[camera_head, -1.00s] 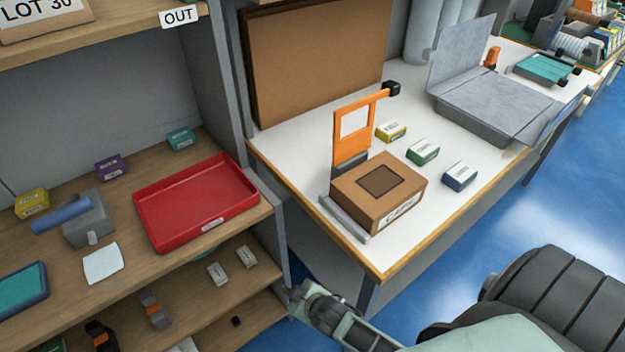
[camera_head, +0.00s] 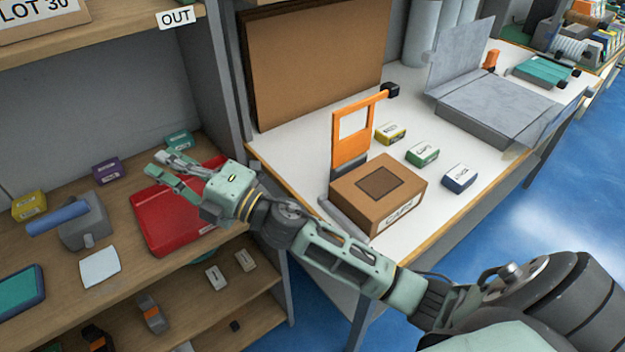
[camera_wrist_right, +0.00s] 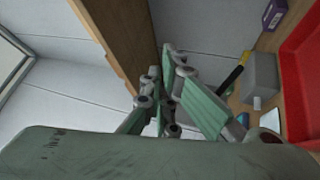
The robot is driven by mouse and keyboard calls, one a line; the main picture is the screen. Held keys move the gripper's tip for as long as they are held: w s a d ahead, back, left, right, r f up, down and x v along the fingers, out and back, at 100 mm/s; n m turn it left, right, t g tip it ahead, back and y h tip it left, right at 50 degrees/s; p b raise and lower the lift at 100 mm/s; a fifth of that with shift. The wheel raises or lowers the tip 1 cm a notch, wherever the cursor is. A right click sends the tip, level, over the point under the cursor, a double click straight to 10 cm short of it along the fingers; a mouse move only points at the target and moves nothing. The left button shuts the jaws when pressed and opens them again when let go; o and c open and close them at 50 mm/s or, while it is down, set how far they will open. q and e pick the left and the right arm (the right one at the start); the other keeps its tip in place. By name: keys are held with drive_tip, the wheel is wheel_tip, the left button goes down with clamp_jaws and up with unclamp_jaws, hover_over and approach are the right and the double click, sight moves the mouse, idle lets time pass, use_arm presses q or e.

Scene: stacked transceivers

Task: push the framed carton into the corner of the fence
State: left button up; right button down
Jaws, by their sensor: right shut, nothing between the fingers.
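The brown carton (camera_head: 399,199), with a dark square framed on its top and a white label on its front, sits on the white table. A grey fence bar (camera_head: 340,214) runs close along its left side. The fence's rear part (camera_head: 349,165) stands behind the carton, below an orange upright plate (camera_head: 350,146) with a window. I cannot tell whether the carton touches either side. My right gripper (camera_head: 157,163) is shut and empty above the red tray on the left shelf, well left of the carton. In the right wrist view its fingers (camera_wrist_right: 160,95) show close together. My left gripper is out of view.
Yellow (camera_head: 390,134), green (camera_head: 422,154) and blue (camera_head: 459,177) small boxes stand behind and right of the carton. A grey open box (camera_head: 497,108) is farther right. The red tray (camera_head: 165,236) and a shelf post (camera_head: 236,90) are left of the table.

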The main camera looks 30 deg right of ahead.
drive_tip(key=s+a+f+n+g+y, duration=0.1)
drive_tip(key=s+a+n+g+y, duration=0.1)
drive_tip(key=a+n+g, duration=0.35)
drive_tip(key=s+a+f+n+g+y, duration=0.1)
drive_tip(key=a+n+g+y, duration=0.1)
drive_tip(key=n+g, duration=0.7)
drive_tip(key=w+d+f+n+g+h, duration=0.1)
drive_tip(key=d+f+n+h, duration=0.4)
drive_tip(key=d, duration=0.4)
drive_tip(key=w+d+f+n+g+h, duration=0.1)
drive_tip(key=d+f+n+h, duration=0.2)
drive_tip(key=d+h, duration=0.4)
drive_tip(key=d+r+m+h, duration=0.1)
drive_tip(key=d+r+h, duration=0.15)
drive_tip(key=d, duration=0.65)
drive_tip(key=d+r+m+h, duration=0.1)
drive_tip(key=d+h, duration=0.2)
drive_tip(key=d, duration=0.5)
drive_tip(key=shift+n+g+y, duration=0.25)
drive_tip(key=shift+g, duration=0.1)
drive_tip(key=s+f+p, duration=0.1)
drive_tip(key=f, duration=0.2)
drive_tip(key=s+d+f+p, duration=0.1)
drive_tip(key=f, duration=0.2)
drive_tip(key=s+d+f+p, duration=0.1)
drive_tip(key=f, duration=0.2)
drive_tip(key=shift+d+f, duration=0.2)
drive_tip(key=shift+s+d, duration=0.3)
drive_tip(key=shift+f, duration=0.1)
